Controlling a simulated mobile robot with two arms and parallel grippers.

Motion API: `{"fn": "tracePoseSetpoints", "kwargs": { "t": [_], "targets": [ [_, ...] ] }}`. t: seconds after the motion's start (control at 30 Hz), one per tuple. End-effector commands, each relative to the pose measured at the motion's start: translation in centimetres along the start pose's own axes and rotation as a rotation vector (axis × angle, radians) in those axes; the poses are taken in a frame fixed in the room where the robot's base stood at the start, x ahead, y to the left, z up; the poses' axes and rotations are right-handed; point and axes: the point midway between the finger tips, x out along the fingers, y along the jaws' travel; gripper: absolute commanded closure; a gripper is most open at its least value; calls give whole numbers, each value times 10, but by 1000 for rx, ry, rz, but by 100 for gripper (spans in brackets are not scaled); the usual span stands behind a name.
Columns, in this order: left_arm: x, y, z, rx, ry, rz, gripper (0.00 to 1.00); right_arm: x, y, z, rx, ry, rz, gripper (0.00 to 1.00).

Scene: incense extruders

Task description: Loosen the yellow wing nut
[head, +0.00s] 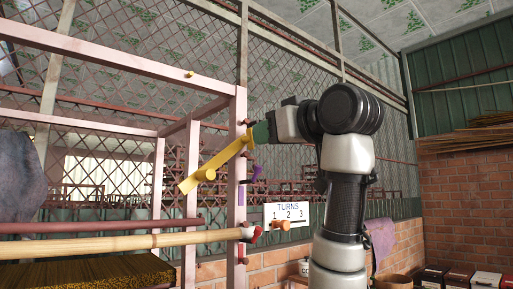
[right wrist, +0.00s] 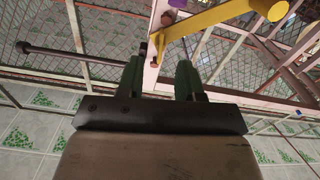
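A long flat yellow bar with a round peg (head: 209,174) slants down to the left from the pink post (head: 242,185); I take it for the yellow wing nut, but its form is more like a crank. It also shows at the upper right of the right wrist view (right wrist: 205,20). My right gripper (head: 256,134) is beside the post's upper part, near the bar's upper end. In the right wrist view its two green fingers (right wrist: 160,78) stand apart with nothing clearly held between them. Whether a finger touches the bar cannot be told. My left gripper is not in view.
A purple piece (head: 257,173), a red-and-white piece (head: 250,233) and an orange knob (head: 281,226) sit along the post below. A white TURNS sign (head: 288,213) is beside it. A bamboo pole (head: 120,243) crosses the lower left. A grey shape (head: 15,175) is at far left.

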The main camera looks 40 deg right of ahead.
Motion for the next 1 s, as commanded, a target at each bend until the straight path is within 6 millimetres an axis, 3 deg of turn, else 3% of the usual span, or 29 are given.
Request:
{"fn": "tracePoseSetpoints", "kwargs": {
  "t": [0.1,0.33,1.0],
  "targets": [
    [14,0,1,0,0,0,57,-25,-1,3,-1,5,0,64],
    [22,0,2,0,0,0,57,-50,0,1,0,1,0,64],
    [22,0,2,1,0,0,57,-53,0,0,0,-1,-1,64]
  ]
}}
